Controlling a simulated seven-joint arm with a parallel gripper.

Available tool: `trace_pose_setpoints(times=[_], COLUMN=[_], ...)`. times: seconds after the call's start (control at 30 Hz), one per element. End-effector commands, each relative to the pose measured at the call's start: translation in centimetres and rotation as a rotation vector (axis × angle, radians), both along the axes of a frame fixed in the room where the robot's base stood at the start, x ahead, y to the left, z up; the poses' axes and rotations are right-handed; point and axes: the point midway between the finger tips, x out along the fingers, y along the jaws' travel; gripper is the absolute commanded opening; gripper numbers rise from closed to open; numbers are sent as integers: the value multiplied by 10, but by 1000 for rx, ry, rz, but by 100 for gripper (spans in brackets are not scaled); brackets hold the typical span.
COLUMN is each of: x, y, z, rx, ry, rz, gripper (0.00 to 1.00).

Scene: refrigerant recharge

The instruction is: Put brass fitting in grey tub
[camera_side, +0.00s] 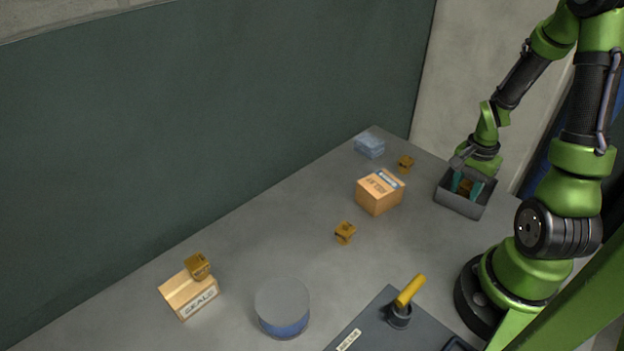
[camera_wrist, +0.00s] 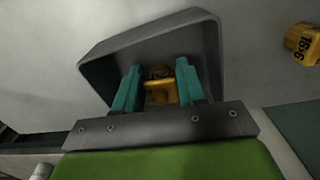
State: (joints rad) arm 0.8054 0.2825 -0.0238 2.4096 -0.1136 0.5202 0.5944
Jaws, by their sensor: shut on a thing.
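The grey tub (camera_side: 459,204) is an open box at the right of the table in the side view. My gripper (camera_side: 467,186) points down into it, with its teal fingers inside the tub walls. The fingers are shut on a small brass fitting (camera_side: 466,187). In the wrist view the brass fitting (camera_wrist: 158,88) shows between the two teal fingers (camera_wrist: 160,86), with the grey tub (camera_wrist: 205,40) around them. I cannot tell whether the fitting touches the tub floor.
Similar brass pieces lie behind the carton (camera_side: 405,164), mid-table (camera_side: 345,232) and on the SEALS box (camera_side: 197,266). A cardboard carton (camera_side: 380,192), a blue box (camera_side: 370,146), a round tin (camera_side: 282,307) and a yellow-handled valve (camera_side: 409,291) also stand here.

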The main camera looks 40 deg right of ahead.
Motion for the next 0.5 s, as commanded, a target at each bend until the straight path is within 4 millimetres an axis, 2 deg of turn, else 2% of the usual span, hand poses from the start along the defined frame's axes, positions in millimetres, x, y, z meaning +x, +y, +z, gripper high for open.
trace_pose_setpoints(times=[0.27,0.3,0.43,0.5], x=[0,0,0,0], y=[0,0,0,0], z=[-3,-2,-2,-2], rx=[0,0,0,0], ry=[0,-1,-1,-1], rz=[1,1,1,1], gripper=[6,45,65,66])
